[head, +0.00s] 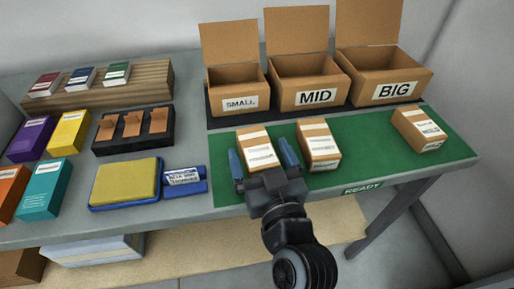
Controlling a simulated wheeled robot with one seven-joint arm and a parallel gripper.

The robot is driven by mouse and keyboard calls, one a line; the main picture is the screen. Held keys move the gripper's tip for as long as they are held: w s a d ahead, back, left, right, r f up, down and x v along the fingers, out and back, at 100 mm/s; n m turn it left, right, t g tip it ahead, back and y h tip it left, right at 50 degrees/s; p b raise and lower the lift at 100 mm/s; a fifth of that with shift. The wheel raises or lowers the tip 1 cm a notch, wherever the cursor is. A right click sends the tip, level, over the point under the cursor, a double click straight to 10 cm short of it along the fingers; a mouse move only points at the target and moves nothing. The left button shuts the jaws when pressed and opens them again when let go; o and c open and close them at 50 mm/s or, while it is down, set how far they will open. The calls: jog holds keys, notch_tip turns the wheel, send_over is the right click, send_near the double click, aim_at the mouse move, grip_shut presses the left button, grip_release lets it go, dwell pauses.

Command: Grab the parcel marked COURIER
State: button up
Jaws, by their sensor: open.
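Three brown cardboard parcels with white labels stand on the green mat (360,160). The left parcel (258,150) is between the two blue fingers of my gripper (259,152) as seen from the head. My gripper is open, with one finger to each side of it; I cannot tell whether either finger touches it. The middle parcel (319,146) stands close to the right finger. The right parcel (419,130) stands apart near the mat's right end. The print on the labels is too small to read, so I cannot tell which says COURIER.
Open boxes marked SMALL (240,104), MID (312,98) and BIG (393,91) stand behind the mat. A yellow-topped pad (126,183) and a blue stamp-like block (184,180) lie left of it. Several coloured boxes fill the table's left end. The mat is clear between the middle and right parcels.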

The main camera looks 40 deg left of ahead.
jog(key=shift+w+a, duration=0.35)
jog(key=shift+a, duration=0.15)
jog(key=shift+c, duration=0.4)
jog(key=c, duration=1.1)
jog(key=shift+r, duration=0.2)
